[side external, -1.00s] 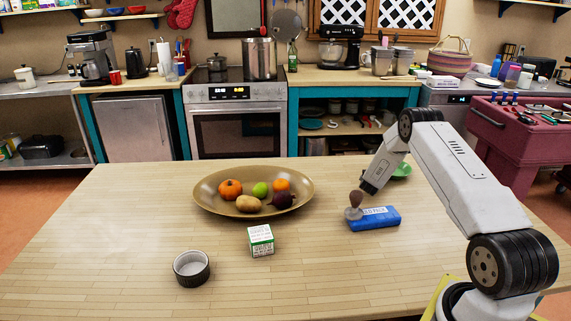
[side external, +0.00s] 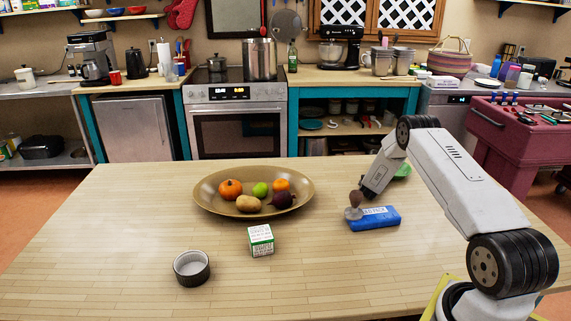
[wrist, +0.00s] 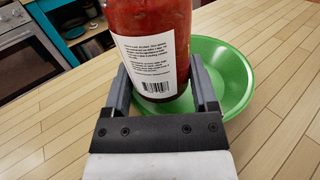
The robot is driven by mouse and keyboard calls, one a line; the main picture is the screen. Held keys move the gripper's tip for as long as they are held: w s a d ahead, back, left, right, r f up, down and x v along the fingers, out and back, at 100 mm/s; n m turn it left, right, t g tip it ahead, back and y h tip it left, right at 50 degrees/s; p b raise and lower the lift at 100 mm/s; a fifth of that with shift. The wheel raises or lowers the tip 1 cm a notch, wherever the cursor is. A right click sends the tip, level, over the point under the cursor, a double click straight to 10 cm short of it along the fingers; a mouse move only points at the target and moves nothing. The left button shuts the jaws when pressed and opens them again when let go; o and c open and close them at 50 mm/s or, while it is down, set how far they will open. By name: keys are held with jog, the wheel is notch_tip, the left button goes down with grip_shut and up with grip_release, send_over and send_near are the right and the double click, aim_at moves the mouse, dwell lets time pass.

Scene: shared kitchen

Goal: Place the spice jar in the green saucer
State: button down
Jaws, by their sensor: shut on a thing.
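The spice jar (wrist: 152,40), glass with red contents and a white barcode label, stands between the two fingers of my gripper (wrist: 160,84) in the wrist view. The gripper is shut on it. The green saucer (wrist: 236,78) shows behind and around the jar's lower end; whether the jar touches it I cannot tell. In the side view the saucer (side external: 403,171) is partly hidden behind my gripper (side external: 368,193), and the jar is hidden.
A blue box-like pack (side external: 375,219) and a dark-handled tamper (side external: 355,205) are close to my gripper. A brown fruit bowl (side external: 207,200), a small green-and-white carton (side external: 261,241) and a dark ramekin (side external: 191,269) are further left.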

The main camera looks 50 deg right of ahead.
jog(key=shift+s+a+f, duration=0.1)
jog(key=shift+a+f, duration=0.05)
jog(key=shift+f, duration=0.45)
grip_release()
jog(key=shift+r, duration=0.55)
jog(key=a, duration=0.2)
jog(key=shift+s+a+r, duration=0.1)
jog(key=shift+s+a, duration=0.05)
jog(key=shift+a, duration=0.15)
notch_tip(320, 180, up, 5)
jog(key=shift+r, duration=1.15)
